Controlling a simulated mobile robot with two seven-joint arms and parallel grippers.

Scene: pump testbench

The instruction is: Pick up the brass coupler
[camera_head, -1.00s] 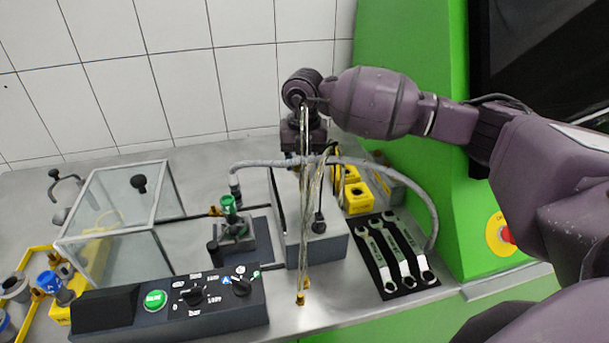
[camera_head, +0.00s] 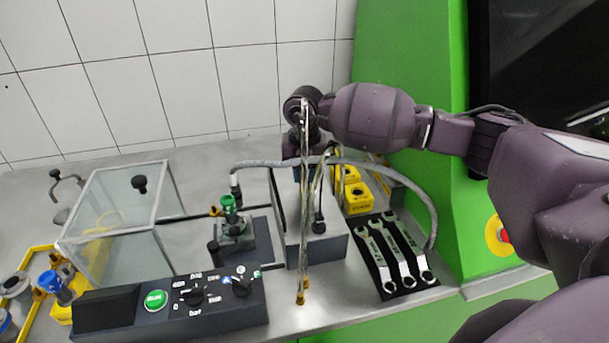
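A small brass-coloured piece (camera_head: 302,291) sits near the front edge of the bench, at the lower end of a long thin shiny strip; I cannot tell for sure that it is the brass coupler. My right arm comes in from the right, and its wrist hangs over the back of the grey block. My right gripper (camera_head: 304,150) points down there, partly hidden by the shiny strips and the grey hose. Its fingertips are not clear, so I cannot tell whether it holds anything. My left gripper is not in view.
A grey hose (camera_head: 384,168) arches over the grey block (camera_head: 325,250). Wrenches lie on a black mat (camera_head: 378,268) to the right, with yellow bins (camera_head: 358,198) behind. A control panel (camera_head: 215,307), a green-topped valve (camera_head: 229,204) and a clear box (camera_head: 115,225) stand left.

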